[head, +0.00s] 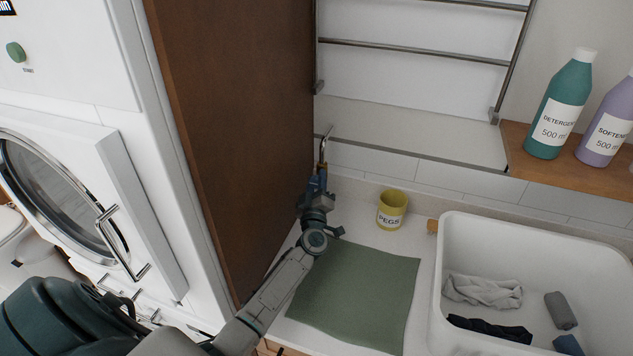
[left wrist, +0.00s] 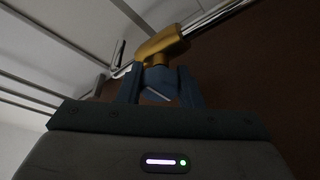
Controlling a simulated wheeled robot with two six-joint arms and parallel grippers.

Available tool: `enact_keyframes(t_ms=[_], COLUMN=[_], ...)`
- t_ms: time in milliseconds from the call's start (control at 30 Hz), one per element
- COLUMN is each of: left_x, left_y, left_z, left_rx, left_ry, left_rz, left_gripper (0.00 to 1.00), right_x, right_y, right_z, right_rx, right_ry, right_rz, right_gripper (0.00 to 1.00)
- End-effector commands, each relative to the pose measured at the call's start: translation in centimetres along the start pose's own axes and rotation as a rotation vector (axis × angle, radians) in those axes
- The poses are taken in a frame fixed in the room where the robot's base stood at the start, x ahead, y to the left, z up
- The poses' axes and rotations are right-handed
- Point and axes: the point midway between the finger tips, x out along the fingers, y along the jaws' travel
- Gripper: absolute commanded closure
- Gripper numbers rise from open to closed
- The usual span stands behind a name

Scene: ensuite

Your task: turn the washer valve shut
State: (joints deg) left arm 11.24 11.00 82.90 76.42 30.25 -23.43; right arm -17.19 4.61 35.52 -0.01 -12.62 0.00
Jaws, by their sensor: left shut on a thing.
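The washer valve has a brass body (left wrist: 163,43) in the left wrist view, joined to a chrome pipe (left wrist: 208,17). Its blue handle (left wrist: 160,82) sits between the two fingers of my left gripper (left wrist: 160,88), with a pale line on it. In the head view my left gripper (head: 317,187) reaches up to the valve beside the brown panel, below the bent chrome pipe (head: 324,145). It is shut on the blue handle. The fingers hide part of the handle, and the valve is too small there to tell its angle. My right gripper is not in view.
The tall brown panel (head: 235,120) stands close left of my gripper, with the white washer (head: 110,170) beyond. A yellow pegs cup (head: 391,210), green mat (head: 358,292) and white basin (head: 450,260) are to the right. Detergent (head: 563,100) and softener (head: 608,120) bottles stand on a wooden shelf.

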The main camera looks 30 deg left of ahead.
Motion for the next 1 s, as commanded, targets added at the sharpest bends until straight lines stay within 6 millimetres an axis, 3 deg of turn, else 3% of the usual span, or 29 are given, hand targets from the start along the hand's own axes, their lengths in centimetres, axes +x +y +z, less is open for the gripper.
enact_keyframes(t_ms=[467, 500, 600, 867, 1000], left_x=[-0.26, -0.26, -0.23, -0.12, -1.01], left_y=[-0.33, -0.34, -0.29, -0.13, -0.25], left_z=[0.29, 0.29, 0.24, 0.11, 0.23], left_rx=[0.017, 0.017, 0.016, 0.015, 0.014], left_ry=[-0.006, -0.006, -0.005, -0.002, -0.003], left_rz=[0.001, 0.001, 0.002, 0.004, 0.003], left_gripper=[0.90, 0.66, 0.46, 0.46, 0.46], right_x=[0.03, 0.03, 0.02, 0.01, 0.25], right_y=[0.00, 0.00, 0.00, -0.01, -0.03], right_z=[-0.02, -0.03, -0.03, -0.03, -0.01], right_rx=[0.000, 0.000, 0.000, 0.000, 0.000], right_ry=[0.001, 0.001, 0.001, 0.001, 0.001], right_rz=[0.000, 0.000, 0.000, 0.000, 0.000], right_gripper=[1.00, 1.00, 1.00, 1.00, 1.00])
